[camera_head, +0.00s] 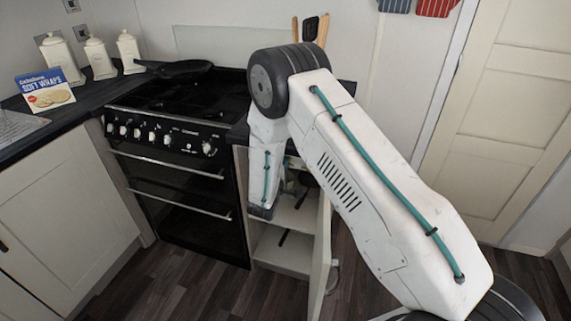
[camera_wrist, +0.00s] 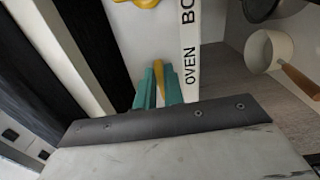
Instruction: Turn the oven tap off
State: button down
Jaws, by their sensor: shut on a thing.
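The oven tap (camera_wrist: 159,76) has a yellow handle and shows in the wrist view beside a white strip lettered "OVEN" (camera_wrist: 190,70). My gripper (camera_wrist: 158,69) has teal fingers, one on each side of the yellow handle, and is shut on it. The handle runs roughly along the line of the fingers; its far end and the pipe behind are hard to make out. In the head view my arm reaches into the open cupboard (camera_head: 283,250) right of the cooker, and the fingers and tap are hidden there.
A second yellow tap handle (camera_wrist: 146,3) shows at the wrist view's top edge. A cream saucepan (camera_wrist: 268,50) with a wooden handle is at right. The open cupboard door (camera_head: 320,250) stands right of the opening. The black cooker (camera_head: 190,205) stands to the left.

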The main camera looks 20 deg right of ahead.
jog(key=shift+s+d+f+m, duration=0.1)
jog(key=shift+f+m, duration=0.05)
jog(key=shift+m, duration=0.25)
jog(key=c, duration=1.5)
grip_release()
jog(key=v, duration=0.8)
